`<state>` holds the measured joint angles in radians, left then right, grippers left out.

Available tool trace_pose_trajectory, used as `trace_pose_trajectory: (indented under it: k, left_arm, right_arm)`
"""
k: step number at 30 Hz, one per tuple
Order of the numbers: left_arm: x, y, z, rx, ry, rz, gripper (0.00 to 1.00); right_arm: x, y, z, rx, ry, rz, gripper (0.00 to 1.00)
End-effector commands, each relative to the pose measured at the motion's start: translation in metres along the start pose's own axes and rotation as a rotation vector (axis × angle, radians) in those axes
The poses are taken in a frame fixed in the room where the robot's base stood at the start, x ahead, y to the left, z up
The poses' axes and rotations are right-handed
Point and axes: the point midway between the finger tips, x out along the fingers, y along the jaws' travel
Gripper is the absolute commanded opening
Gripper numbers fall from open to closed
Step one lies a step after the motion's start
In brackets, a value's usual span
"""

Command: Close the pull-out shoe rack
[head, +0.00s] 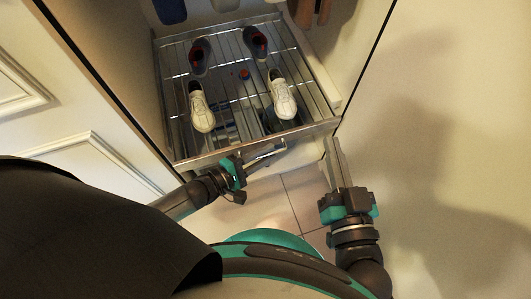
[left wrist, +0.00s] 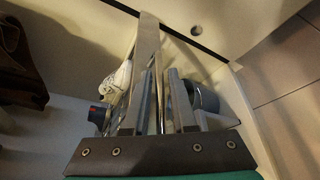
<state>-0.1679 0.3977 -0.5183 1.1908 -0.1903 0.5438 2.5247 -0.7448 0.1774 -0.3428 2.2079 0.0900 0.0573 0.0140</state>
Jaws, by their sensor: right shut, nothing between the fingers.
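The pull-out shoe rack (head: 256,139) is a metal wire tray, extended between pale side panels in the head view. It carries two white shoes (head: 202,107) (head: 283,95) near its front and two dark shoes with red linings (head: 200,57) (head: 256,42) behind. My left gripper (head: 284,147) is at the rack's front rail, its fingers apart. In the left wrist view, its fingers (left wrist: 157,95) show close to metal bars; contact is unclear. My right gripper (head: 333,142) is shut and empty, close to the rack's front right corner.
More footwear (head: 312,12) sits at the top of the head view. A white panelled door (head: 75,170) stands at left and a plain pale wall (head: 450,130) at right. Tiled floor (head: 290,195) shows below the rack front.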

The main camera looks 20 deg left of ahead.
Motion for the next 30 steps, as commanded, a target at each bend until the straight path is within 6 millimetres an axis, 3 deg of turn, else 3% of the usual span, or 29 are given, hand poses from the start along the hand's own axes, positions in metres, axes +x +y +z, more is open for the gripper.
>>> trace_pose_trajectory:
  k: [9,16,30]
  left_arm:
    - [0.0010,0.0004,0.0001,0.000,0.000,0.000,0.24]
    - [0.0008,0.0003,0.0000,0.001,0.000,0.000,0.00]
    - [0.0006,0.0001,-0.0003,0.001,0.000,0.000,0.00]
  right_arm:
    - [-0.0004,-0.0005,-0.0005,0.002,0.007,-0.001,0.00]
    - [-0.0004,-0.0005,-0.0003,0.002,0.006,-0.001,0.00]
    - [-0.0003,-0.0004,0.0000,0.002,0.004,-0.001,0.00]
